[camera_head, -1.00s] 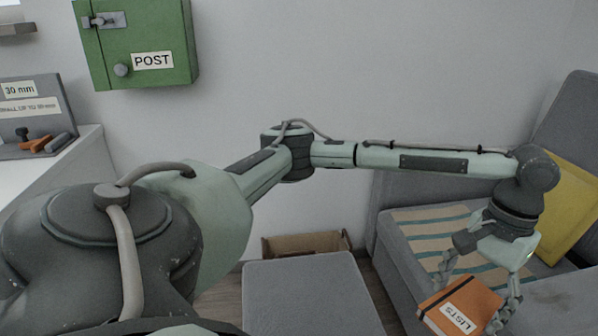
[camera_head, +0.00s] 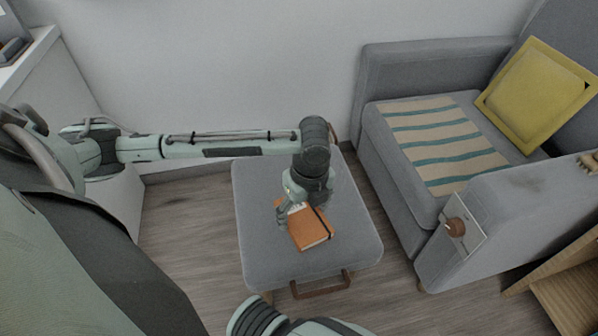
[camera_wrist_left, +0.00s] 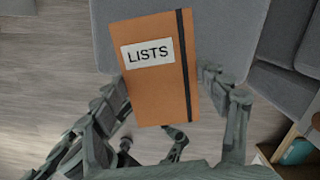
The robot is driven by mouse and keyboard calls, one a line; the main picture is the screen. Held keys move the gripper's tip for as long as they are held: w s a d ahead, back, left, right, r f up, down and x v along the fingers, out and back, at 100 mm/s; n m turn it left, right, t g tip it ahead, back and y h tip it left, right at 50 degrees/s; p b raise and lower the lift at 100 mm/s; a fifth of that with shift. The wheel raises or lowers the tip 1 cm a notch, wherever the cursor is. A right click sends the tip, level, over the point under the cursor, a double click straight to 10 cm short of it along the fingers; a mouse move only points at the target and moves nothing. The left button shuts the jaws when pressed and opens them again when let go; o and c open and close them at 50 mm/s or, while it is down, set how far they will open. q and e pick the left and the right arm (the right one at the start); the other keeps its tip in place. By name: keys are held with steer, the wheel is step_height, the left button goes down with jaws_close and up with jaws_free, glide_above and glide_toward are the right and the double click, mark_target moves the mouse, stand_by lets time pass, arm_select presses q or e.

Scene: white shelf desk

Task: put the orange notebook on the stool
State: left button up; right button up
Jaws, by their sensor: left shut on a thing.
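The orange notebook (camera_head: 313,230), with a dark strap, is in my left gripper (camera_head: 291,213), over the grey stool (camera_head: 262,250) in the head view. In the left wrist view the notebook (camera_wrist_left: 160,95) shows its LISTS label, with the gripper's fingers at both sides. The grey stool top (camera_wrist_left: 228,30) lies behind its upper part there. I cannot tell whether the notebook touches the stool. My right gripper is out of view.
A grey sofa (camera_head: 395,165) with a striped cloth (camera_head: 440,140) and yellow cushion (camera_head: 535,95) stands right of the stool. A wooden box (camera_head: 570,290) is at the lower right. Wooden floor (camera_head: 190,225) is clear left of the stool.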

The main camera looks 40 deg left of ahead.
arm_select(q)
steer(key=shift+s+a+f+m, duration=0.5)
steer(key=shift+s+m, duration=0.05)
steer(key=shift+m, duration=0.55)
steer(key=shift+w+a+f, duration=0.1)
steer(key=shift+w+f, duration=0.1)
steer(key=w+f, duration=0.2)
steer(key=w, duration=0.1)
steer(key=w+a+f+b, duration=0.1)
steer(key=w+f, duration=0.1)
steer(key=w, duration=0.2)
steer(key=w+a+f+b, duration=0.1)
steer(key=w+f, duration=0.1)
steer(key=w, duration=0.1)
steer(key=shift+w+f, duration=0.35)
steer(key=shift+w, duration=0.1)
steer(key=shift+f+m, duration=0.25)
steer(key=shift+m, duration=0.05)
steer(key=shift+f+b, duration=0.55)
steer(key=shift+f, duration=1.2)
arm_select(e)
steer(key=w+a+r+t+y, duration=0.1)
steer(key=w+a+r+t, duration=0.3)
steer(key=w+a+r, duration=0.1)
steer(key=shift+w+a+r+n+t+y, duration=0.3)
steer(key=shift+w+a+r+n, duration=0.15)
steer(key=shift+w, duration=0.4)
